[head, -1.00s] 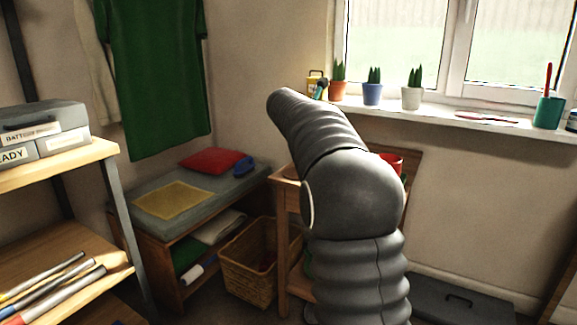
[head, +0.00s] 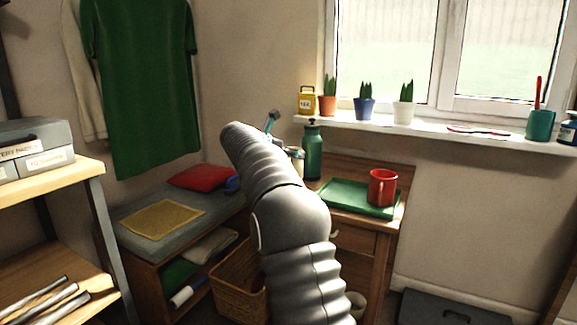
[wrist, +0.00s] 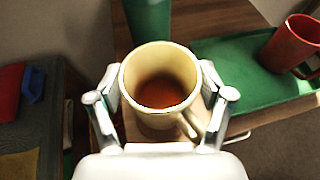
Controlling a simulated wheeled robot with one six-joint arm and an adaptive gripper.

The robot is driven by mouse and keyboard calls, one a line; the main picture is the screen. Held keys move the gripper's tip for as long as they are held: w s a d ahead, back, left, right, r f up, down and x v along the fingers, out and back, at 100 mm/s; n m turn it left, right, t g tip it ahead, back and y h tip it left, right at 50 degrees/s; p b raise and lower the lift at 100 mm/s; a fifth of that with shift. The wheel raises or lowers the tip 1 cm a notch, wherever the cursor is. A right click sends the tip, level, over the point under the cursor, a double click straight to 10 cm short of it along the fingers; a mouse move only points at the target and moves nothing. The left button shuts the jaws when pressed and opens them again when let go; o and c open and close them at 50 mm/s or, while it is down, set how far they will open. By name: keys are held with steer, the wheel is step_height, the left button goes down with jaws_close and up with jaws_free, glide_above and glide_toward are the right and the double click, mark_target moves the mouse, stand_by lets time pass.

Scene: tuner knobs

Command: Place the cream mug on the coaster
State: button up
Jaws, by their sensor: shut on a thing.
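The cream mug (wrist: 160,85) is upright between the two fingers of my gripper (wrist: 160,78) in the wrist view, with the fingers shut on its sides. Its handle points toward the lower right, and the inside looks reddish brown. The mug is over or near the front edge of the wooden desk (wrist: 205,30); its height above it is hard to tell. I cannot make out a coaster in either view.
A green tray (head: 340,192) with a red mug (head: 382,187) is on the desk's right. A green bottle (head: 312,155) stands at the back, close beyond the held mug.

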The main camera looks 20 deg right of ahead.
steer(key=shift+f+b, duration=0.6)
steer(key=shift+f, duration=1.35)
steer(key=shift+f, duration=0.2)
steer(key=o, duration=1.7)
steer(key=shift+o, duration=0.2)
steer(key=shift+r, duration=0.1)
steer(key=shift+a+r, duration=0.15)
steer(key=shift+a, duration=0.15)
steer(key=v, duration=1.1)
steer(key=shift+s+p, duration=0.25)
steer(key=shift+p, duration=0.05)
steer(key=shift+a, duration=0.15)
